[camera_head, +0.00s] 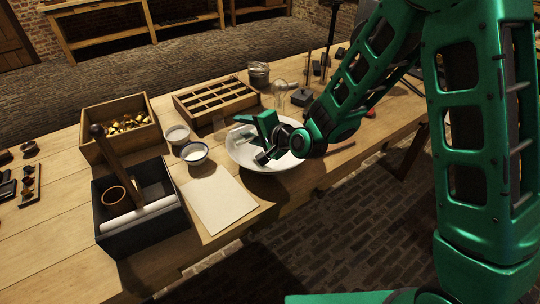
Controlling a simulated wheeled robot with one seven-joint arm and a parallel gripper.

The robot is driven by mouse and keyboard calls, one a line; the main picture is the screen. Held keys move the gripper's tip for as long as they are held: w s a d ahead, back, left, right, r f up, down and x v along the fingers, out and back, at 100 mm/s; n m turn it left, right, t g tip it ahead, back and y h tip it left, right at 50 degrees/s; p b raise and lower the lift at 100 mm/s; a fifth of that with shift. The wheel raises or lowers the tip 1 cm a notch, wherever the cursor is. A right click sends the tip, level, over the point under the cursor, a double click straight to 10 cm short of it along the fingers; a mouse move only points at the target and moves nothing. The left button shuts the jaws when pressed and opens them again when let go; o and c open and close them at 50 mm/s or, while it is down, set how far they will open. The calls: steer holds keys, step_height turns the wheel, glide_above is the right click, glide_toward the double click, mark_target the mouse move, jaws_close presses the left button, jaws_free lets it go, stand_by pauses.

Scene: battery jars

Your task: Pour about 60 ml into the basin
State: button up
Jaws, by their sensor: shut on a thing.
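The basin (238,160) is a wide white round dish on the wooden table, right of the middle. My gripper (259,142) is over the basin, with its fingers pointing left. It is shut on a small, pale, see-through vessel (245,143), which shows only in part between and beyond the fingers. Its tilt and its contents are too small to make out. My wrist hides the right part of the basin. No liquid stream can be made out.
Two small bowls (194,153) and a paper sheet (218,203) lie left of the basin. A black caddy (141,237) stands at the front left. Behind are a box of brass pieces (95,150), a divided tray (185,111) and glassware (280,88). The table's front edge is close to the basin.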

steer(key=shift+d+f, duration=0.1)
stand_by(0.3)
steer(key=shift+s+a+r+n+h, duration=0.2)
steer(key=shift+a+r+n+h, duration=0.1)
steer(key=shift+a, duration=0.2)
steer(key=shift+s+a+r+n+h, duration=0.2)
steer(key=shift+a+r+n, duration=0.1)
steer(key=shift+a, duration=0.2)
steer(key=shift+w+d, duration=0.1)
steer(key=shift+d, duration=0.1)
steer(key=shift+r+n, duration=0.1)
steer(key=shift+n, duration=0.2)
